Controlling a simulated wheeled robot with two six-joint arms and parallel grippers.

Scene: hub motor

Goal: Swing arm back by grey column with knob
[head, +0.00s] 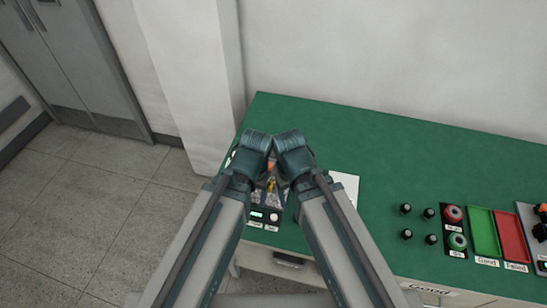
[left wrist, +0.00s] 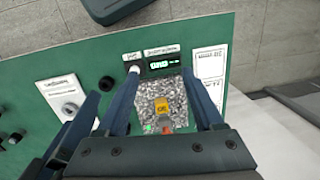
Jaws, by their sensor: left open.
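My left gripper (left wrist: 163,76) is open and empty in the left wrist view. Its two dark blue fingers lie on either side of a panel with a small display (left wrist: 160,65), a pale round knob (left wrist: 133,70) and a grey speckled patch. A yellow part (left wrist: 163,105) with an orange end sits on this patch. The panel display also shows in the head view (head: 257,214). There my forearms hide most of both grippers. More dark blue bars at the left of the wrist view may belong to my right gripper. I cannot clearly make out a swing arm or grey column.
The green table (head: 400,160) is clear at the back. A white wall column (head: 190,80) stands beside the table.

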